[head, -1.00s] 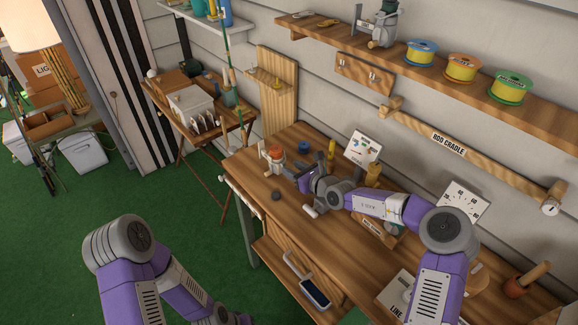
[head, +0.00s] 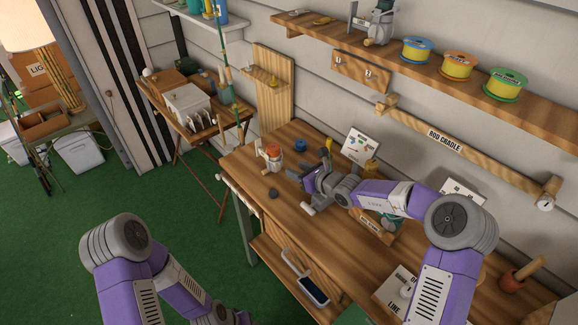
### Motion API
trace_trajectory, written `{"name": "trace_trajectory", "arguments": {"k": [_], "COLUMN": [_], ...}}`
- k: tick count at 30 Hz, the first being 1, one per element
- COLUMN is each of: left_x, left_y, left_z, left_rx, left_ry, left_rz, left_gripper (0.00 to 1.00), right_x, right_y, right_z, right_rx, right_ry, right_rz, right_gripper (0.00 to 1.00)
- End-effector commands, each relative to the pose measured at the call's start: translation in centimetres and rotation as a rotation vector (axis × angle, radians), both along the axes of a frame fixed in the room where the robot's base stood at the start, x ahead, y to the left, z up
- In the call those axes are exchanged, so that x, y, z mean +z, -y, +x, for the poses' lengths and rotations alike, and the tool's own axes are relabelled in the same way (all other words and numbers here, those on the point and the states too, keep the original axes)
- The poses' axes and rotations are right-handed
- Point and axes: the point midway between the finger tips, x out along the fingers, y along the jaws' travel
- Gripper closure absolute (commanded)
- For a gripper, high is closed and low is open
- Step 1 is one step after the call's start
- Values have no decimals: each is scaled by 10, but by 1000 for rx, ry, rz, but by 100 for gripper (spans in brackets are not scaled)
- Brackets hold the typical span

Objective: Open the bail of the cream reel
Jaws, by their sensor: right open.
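A small reel with a cream-white body and orange spool (head: 269,157) stands on the wooden workbench (head: 350,255), near its far left end. I take it to be the cream reel. Its bail is too small to make out. My right gripper (head: 308,173) is open, low over the bench, just right of this reel and apart from it. The gripper's fingers partly hide one another. My left arm comes in at the lower left, but its gripper is out of the picture.
A white card (head: 361,146) stands at the back. A green reel (head: 390,222) is partly hidden by my right arm. A grey reel (head: 379,27) is on the shelf.

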Motion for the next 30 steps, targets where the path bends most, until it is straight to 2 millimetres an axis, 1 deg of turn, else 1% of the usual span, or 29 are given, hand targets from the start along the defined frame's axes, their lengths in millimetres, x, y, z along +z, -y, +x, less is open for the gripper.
{"name": "trace_trajectory", "arguments": {"k": [1, 3, 7, 15, 21, 25, 30], "left_x": [-1, -1, -1, 0, 1, 2, 2], "left_y": [0, 0, 0, 0, 0, 0, 0], "left_z": [0, 0, 0, 0, 0, 0, 0], "left_rx": [0, 0, 0, 0, 0, 0, 0], "left_ry": [0, 0, 0, 0, 0, 0, 0], "left_rz": [0, 0, 0, 0, 0, 0, 0], "left_gripper": [57, 57, 57, 57, 57, 57, 57], "right_x": [4, 5, 1, -15, -21, -23, -24], "right_y": [0, 1, -2, -24, -34, -37, -37], "right_z": [0, 1, 8, 38, 53, 57, 58], "right_rx": [-2, -7, -11, -12, -11, -13, -13], "right_ry": [-6, -18, -25, -26, -24, -24, -24], "right_rz": [-13, -18, -18, -15, -16, -17, -17], "right_gripper": [57, 57, 57, 57, 57, 57, 57]}}
